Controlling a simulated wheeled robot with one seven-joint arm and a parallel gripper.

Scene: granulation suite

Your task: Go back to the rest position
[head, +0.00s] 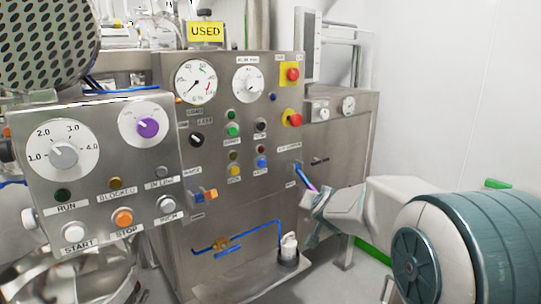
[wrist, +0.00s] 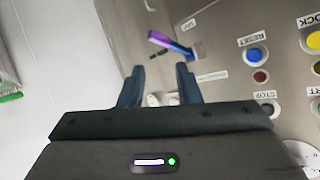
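My gripper (head: 318,212) is at the lower right of the steel control panel (head: 225,170) in the head view, with my arm reaching in from the right. In the wrist view its two dark fingers (wrist: 160,72) stand apart with nothing between them. A lever with a blue and purple handle (head: 305,178) sticks out of the panel just above and left of my gripper in the head view. In the wrist view the lever (wrist: 172,44) lies beyond the fingertips and looks clear of them. Whether any part of the gripper touches the panel is hard to tell.
A nearer control box (head: 95,185) with knobs and buttons stands at the left. Blue piping with a small white-capped fitting (head: 289,247) sits low on the panel. Red emergency buttons (head: 293,74) are at its upper right. A bare white wall (head: 455,90) is at the right.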

